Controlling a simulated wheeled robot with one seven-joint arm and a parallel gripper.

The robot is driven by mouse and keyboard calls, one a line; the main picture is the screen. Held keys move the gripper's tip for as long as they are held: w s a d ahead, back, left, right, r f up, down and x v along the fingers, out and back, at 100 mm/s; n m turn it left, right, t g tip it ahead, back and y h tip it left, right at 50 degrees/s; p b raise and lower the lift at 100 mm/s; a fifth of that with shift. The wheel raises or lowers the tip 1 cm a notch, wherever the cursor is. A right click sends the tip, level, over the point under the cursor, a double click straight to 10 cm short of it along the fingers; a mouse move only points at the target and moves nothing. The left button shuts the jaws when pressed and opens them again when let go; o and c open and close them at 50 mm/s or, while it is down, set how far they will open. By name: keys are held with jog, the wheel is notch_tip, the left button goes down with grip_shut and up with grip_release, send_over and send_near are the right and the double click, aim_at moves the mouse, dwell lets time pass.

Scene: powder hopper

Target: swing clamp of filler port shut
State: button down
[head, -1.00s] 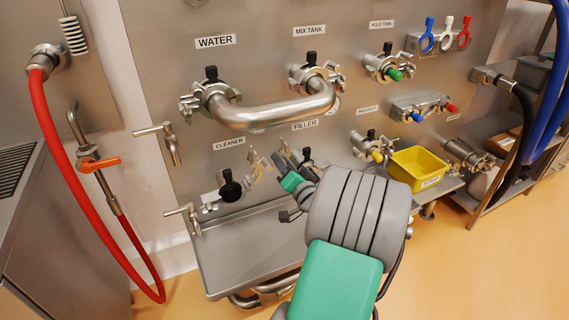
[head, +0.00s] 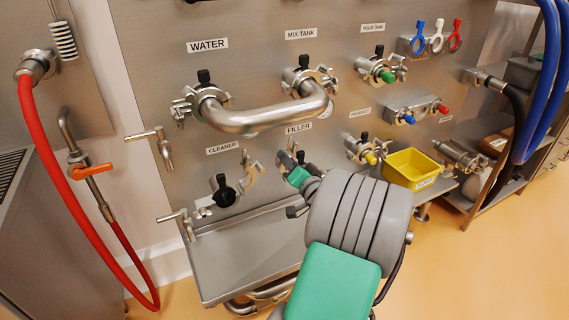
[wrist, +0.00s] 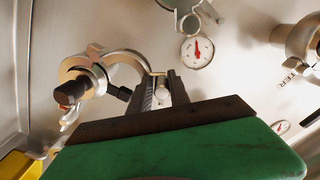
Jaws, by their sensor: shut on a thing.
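The filler port shows under the FILLER label (head: 299,128) in the head view, mostly hidden behind my gripper (head: 288,160). In the wrist view its round metal fitting with a dark knob (wrist: 70,92) is at the left. The curved clamp (wrist: 128,60) reaches from the fitting toward my fingers, with a visible gap at its inner side. My gripper (wrist: 161,88) is shut on the free end of the clamp. The exact contact is partly hidden between the fingers.
A bent pipe (head: 262,118) joins the WATER and MIX TANK ports above. The cleaner port (head: 223,192) is at the left, a yellow bin (head: 412,168) at the right. A metal tray (head: 240,262) lies below. A gauge (wrist: 197,50) shows in the wrist view.

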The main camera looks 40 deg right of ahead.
aim_at(295, 149)
jog(key=shift+w+r, duration=0.25)
jog(key=shift+r, duration=0.55)
jog(key=d, duration=0.1)
jog(key=d+b, duration=0.2)
jog(key=d, duration=0.1)
jog(key=shift+s+f, duration=0.25)
jog(key=shift+s, duration=0.15)
jog(key=d+f+b, duration=0.1)
jog(key=s+d+f+b, duration=0.1)
jog(key=d, duration=0.1)
jog(key=shift+s+d, duration=0.1)
jog(key=shift+d, duration=0.1)
jog(key=shift+a, duration=0.15)
